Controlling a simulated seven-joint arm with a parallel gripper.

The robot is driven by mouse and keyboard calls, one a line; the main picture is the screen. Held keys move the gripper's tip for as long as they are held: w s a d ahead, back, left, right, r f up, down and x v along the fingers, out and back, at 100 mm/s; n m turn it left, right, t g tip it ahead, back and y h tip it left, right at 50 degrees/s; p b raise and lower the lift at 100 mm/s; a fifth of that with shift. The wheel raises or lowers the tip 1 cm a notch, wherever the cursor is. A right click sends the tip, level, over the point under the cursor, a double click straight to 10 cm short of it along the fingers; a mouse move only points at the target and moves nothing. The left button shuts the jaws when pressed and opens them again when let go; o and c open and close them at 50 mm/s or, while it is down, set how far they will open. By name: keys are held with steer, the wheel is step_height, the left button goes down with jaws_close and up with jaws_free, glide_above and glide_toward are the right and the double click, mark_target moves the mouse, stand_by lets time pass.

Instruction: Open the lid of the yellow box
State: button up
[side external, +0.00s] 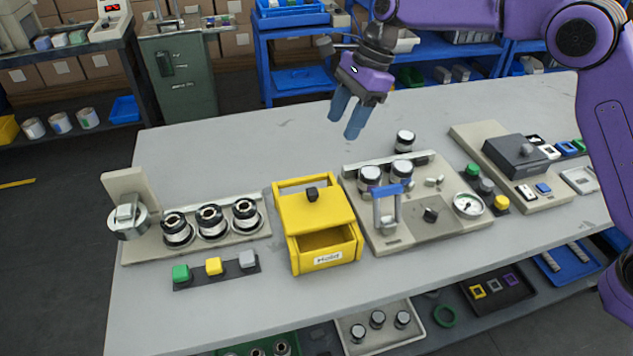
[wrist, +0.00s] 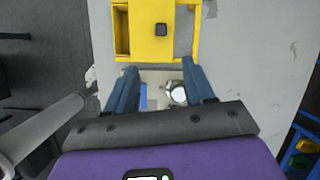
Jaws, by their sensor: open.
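The yellow box (side external: 290,247) sits on the table left of centre, with a label on its front. Its yellow lid panel (side external: 301,215) carries a small black knob (side external: 312,193). The lid covers part of the top, and an open compartment shows at the front. In the wrist view the yellow box (wrist: 140,48) is at the top edge, partly cut off, with the black knob (wrist: 160,29) in its middle. My gripper (side external: 343,127) is open and empty, high above the table, behind and right of the box. Its fingers also show in the wrist view (wrist: 159,68).
Right of the box stands a beige panel (side external: 385,246) with a blue-topped handle (side external: 388,190), jars and a round gauge (side external: 468,205). On the left a beige rack (side external: 198,252) holds several dark cylinders. The table behind the box is clear.

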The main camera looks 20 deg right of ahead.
steer(key=m, duration=0.2)
glide_toward(313, 189)
steer(key=shift+y, duration=0.3)
steer(key=x, duration=0.8)
steer(key=shift+s+d+f, duration=0.15)
steer(key=shift+d+f, duration=0.05)
jaws_close()
